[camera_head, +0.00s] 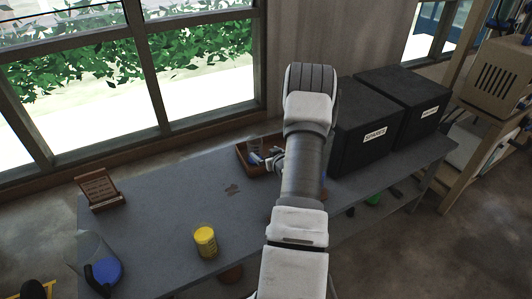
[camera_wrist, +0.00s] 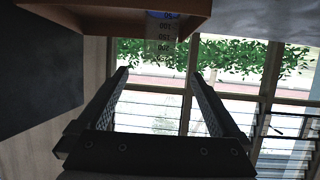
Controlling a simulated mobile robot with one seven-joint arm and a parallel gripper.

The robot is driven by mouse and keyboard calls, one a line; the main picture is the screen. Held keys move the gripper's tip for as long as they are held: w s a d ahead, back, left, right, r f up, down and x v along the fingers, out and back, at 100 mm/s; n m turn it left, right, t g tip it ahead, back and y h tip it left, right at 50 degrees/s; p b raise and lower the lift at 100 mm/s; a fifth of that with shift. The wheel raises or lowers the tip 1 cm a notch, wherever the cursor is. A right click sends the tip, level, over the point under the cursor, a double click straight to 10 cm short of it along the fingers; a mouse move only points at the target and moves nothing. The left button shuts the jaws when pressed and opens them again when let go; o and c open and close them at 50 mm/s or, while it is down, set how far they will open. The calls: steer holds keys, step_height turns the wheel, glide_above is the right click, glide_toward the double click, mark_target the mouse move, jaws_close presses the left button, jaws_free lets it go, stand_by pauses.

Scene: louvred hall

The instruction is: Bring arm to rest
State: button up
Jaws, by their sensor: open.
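My arm reaches up over the grey table (camera_head: 160,185) in the head view. My gripper (camera_wrist: 160,74) is open, with nothing between its two fingers in the wrist view. The wrist picture appears upside down, with the window beyond the fingers. A brown wooden tray (camera_wrist: 110,14) lies close by at the top of that view, and a clear measuring vessel (camera_wrist: 164,32) with number marks shows at it. In the head view the tray (camera_head: 243,158) sits left of my arm, which hides part of it and most of my gripper.
Two black boxes (camera_head: 364,128) (camera_head: 425,95) stand right of my arm. A yellow jar (camera_head: 205,240) is at the table's front middle. A wooden stand (camera_head: 99,189), a clear container (camera_head: 88,246) and a blue round object (camera_head: 108,271) are left. The table's left middle is mostly clear.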

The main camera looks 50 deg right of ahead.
stand_by(0.5)
steer(key=w+a+r+n+g, duration=0.1)
steer(key=w+a+r, duration=0.1)
steer(key=a+r, duration=0.6)
steer(key=w+a+r+g, duration=0.2)
steer(key=a+r, duration=0.3)
steer(key=r, duration=0.6)
steer(key=s+a+r+g+y, duration=0.1)
steer(key=s+a+r, duration=0.5)
steer(key=a, duration=0.4)
steer(key=s+a+r+g+y, duration=0.15)
steer(key=s+a+r, duration=0.4)
steer(key=a, duration=0.55)
steer(key=s+a+n+g+y, duration=0.1)
steer(key=s+a+n, duration=0.1)
steer(key=s+a, duration=0.4)
steer(key=s+a+n+y, duration=0.1)
steer(key=s+a+y, duration=0.15)
steer(key=s, duration=0.55)
step_height(320, 180, up, 17)
steer(key=s+a+p, duration=0.1)
steer(key=p, duration=1.5)
steer(key=shift+n+h+p, duration=0.3)
steer(key=shift+h, duration=0.1)
